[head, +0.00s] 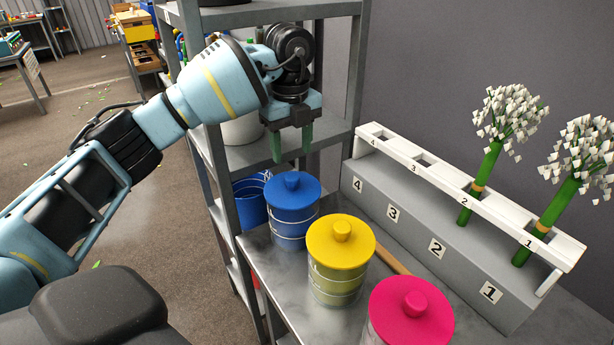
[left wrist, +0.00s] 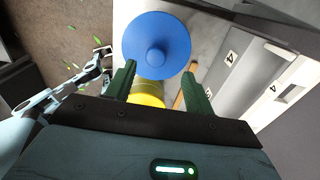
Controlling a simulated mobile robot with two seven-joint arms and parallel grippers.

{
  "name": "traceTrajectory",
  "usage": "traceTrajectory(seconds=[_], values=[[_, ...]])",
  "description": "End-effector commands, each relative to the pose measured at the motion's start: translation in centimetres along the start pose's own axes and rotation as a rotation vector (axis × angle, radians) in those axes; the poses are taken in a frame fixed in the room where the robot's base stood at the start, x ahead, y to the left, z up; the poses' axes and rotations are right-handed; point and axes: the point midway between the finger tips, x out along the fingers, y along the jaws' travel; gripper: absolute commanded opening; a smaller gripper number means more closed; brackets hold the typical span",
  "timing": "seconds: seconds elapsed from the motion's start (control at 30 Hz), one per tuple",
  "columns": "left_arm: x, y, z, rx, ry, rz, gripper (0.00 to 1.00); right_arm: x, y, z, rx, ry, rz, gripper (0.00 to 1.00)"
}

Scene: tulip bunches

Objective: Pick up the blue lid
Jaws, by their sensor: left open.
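The blue lid (head: 292,189) sits on a blue canister (head: 293,228) at the far end of the metal table, a round lid with a knob on top. My left gripper (head: 292,146) is open and empty above the blue lid, fingers pointing down. In the left wrist view, the blue lid (left wrist: 157,46) lies ahead of the two green fingers (left wrist: 161,82), and nothing is between them at lid height that I can see. My right gripper is not in the head view; an arm at the left of the wrist view ends in a small gripper (left wrist: 104,62) whose jaw state is unclear.
A yellow-lidded canister (head: 340,243) and a pink-lidded one (head: 411,312) stand nearer on the table. A numbered rack (head: 440,215) with two white flower bunches runs along the right. A grey shelf post (head: 222,180) and a blue bucket (head: 251,203) are close on the left.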

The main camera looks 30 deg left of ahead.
Motion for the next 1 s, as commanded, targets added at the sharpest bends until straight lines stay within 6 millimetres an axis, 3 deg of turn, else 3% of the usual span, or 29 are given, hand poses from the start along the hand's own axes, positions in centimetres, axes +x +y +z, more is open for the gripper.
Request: traceTrajectory(seconds=[0.27,0.4,0.67,1.0], values=[[0.3,-0.1,-0.1,0.002,0.001,0.001,0.53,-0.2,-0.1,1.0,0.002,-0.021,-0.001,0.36],[1.6,0.0,-0.1,0.002,0.002,0.002,0.53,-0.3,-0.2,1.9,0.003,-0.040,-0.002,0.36],[2.8,0.0,-0.2,0.003,0.001,-0.001,0.53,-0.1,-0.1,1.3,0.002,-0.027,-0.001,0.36],[6.9,0.7,-0.6,0.003,0.002,0.002,0.53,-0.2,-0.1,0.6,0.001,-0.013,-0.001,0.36]])
